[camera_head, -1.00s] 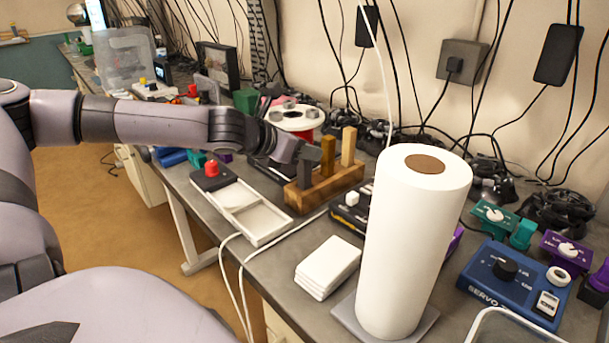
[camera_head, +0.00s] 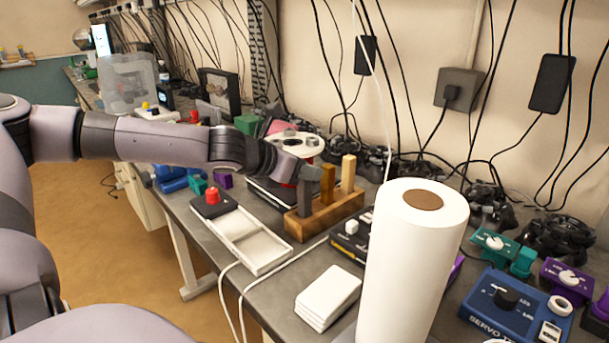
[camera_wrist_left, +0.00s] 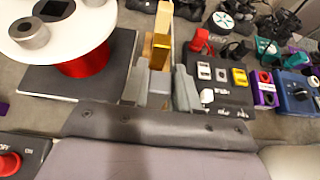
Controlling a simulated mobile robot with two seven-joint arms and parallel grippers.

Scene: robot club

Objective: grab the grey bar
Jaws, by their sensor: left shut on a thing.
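The grey bar (camera_head: 304,200) stands upright in the near-left slot of a wooden block (camera_head: 325,216). A dark brown bar (camera_head: 327,184) and a light wood bar (camera_head: 348,173) stand behind it in the same block. My left gripper (camera_head: 312,173) is shut on the upper part of the grey bar, partly hiding it. In the left wrist view, the left gripper's fingers (camera_wrist_left: 160,86) sit either side of the grey bar (camera_wrist_left: 157,83), with the other bars beyond. My right gripper is in neither view.
A white spool with red core (camera_head: 297,145) stands just behind the gripper. A white tray (camera_head: 262,262) lies left of the block. A tall white paper roll (camera_head: 412,265) stands at the front right, and a black box (camera_head: 352,238) sits right of the block.

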